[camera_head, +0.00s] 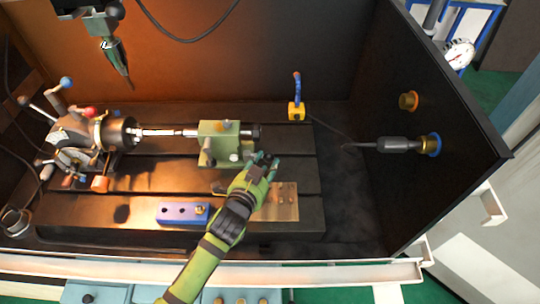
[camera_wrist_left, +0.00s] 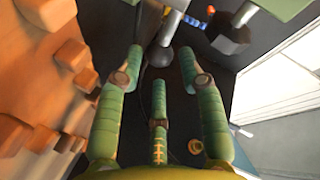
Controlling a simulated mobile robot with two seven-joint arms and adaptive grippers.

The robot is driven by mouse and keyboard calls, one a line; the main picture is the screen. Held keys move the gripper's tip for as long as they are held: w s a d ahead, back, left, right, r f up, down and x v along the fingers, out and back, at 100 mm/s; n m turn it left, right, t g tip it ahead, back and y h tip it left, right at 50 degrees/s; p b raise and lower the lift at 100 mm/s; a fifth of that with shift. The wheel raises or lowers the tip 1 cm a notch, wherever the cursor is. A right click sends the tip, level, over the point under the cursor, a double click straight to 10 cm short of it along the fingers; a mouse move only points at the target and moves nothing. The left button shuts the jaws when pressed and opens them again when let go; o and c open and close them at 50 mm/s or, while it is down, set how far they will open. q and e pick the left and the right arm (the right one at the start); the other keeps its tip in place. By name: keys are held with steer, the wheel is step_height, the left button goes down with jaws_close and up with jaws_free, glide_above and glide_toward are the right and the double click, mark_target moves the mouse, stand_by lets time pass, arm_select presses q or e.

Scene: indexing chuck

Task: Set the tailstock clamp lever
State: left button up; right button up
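The tailstock (camera_head: 222,140) is a pale green block on the slotted table, at the right end of the bar from the chuck (camera_head: 118,133). My left gripper (camera_head: 266,164) is at its lower right side in the head view. In the left wrist view, a grey rod with a dark ball knob (camera_wrist_left: 162,53), seemingly the clamp lever, lies between the spread fingers of my left gripper (camera_wrist_left: 160,80). The fingers are open; I cannot tell whether any touches the knob. In the head view the hand hides the lever. My right gripper is not in view.
A yellow base with a blue lever (camera_head: 296,111) stands behind and right of the tailstock. A blue block (camera_head: 180,213) and a tan plate (camera_head: 284,203) lie on the front of the table. A dark side wall (camera_head: 440,150) bounds the right.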

mark_target(267, 159)
arm_select(q)
steer(key=x, duration=0.3)
steer(key=shift+w, duration=0.15)
steer(key=shift+w+d+f, duration=0.15)
steer(key=shift+w+d, duration=0.05)
steer(key=shift+w, duration=0.25)
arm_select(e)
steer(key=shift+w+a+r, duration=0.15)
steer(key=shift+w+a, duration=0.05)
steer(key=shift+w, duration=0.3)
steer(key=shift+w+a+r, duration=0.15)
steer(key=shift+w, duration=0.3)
